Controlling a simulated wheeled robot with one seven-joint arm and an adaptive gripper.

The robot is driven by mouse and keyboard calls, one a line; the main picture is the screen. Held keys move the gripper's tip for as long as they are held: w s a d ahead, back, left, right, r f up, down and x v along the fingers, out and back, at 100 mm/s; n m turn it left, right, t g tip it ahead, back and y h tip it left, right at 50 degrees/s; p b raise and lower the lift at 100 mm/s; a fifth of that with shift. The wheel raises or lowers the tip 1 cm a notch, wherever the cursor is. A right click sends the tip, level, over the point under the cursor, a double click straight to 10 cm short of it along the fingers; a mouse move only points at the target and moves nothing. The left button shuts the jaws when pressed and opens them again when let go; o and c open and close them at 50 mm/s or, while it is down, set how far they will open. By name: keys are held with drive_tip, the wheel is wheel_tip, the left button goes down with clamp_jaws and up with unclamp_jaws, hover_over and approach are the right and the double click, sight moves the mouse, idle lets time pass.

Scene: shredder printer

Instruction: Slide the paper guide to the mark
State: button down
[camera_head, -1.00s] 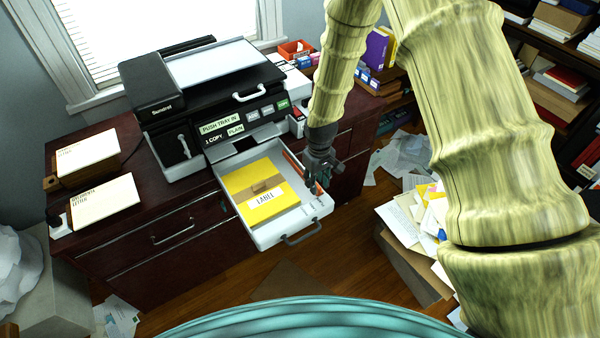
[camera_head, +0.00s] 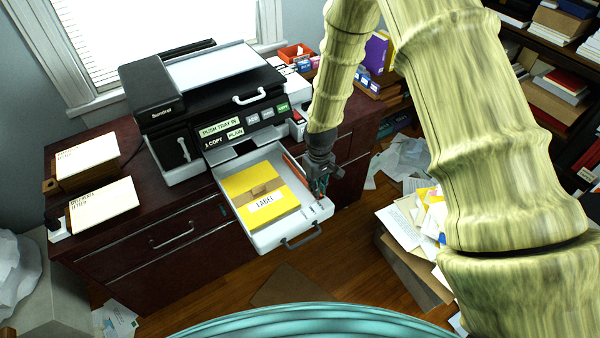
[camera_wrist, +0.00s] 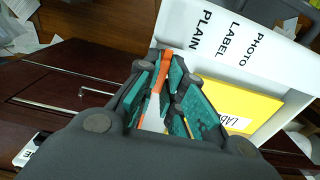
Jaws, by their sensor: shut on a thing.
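The orange paper guide (camera_head: 292,165) runs along the right side of the pulled-out white paper tray (camera_head: 278,238). It also shows in the wrist view (camera_wrist: 165,62), upright between my fingers. My gripper (camera_head: 320,188) is at the tray's right side, low, with its teal fingers (camera_wrist: 163,105) shut on the guide. The guide's end lies just left of the printed word PLAIN (camera_wrist: 202,33). The marks LABEL (camera_wrist: 230,38) and PHOTO (camera_wrist: 254,50) are farther right. A yellow pack with a LABEL tag (camera_head: 262,192) lies in the tray, apart from the guide; my fingers hide part of the guide.
The black and white printer (camera_head: 220,95) stands on the dark wooden cabinet (camera_head: 130,235); its panel reads PUSH TRAY IN, 1 COPY, PLAIN. Two paper stacks (camera_head: 103,204) (camera_head: 88,158) stand at left. A box of papers (camera_head: 405,225) is on the floor right of the tray.

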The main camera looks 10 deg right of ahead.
drive_tip(key=shift+s+a, duration=0.3)
drive_tip(key=shift+a, duration=0.45)
drive_tip(key=shift+s+a, duration=0.25)
drive_tip(key=shift+a, duration=0.55)
drive_tip(key=shift+s+a, duration=0.3)
drive_tip(key=shift+a, duration=0.45)
drive_tip(key=c, duration=1.2)
unclamp_jaws()
drive_tip(key=shift+r, duration=0.1)
wheel_tip(320, 180, up, 6)
drive_tip(key=p, duration=0.4)
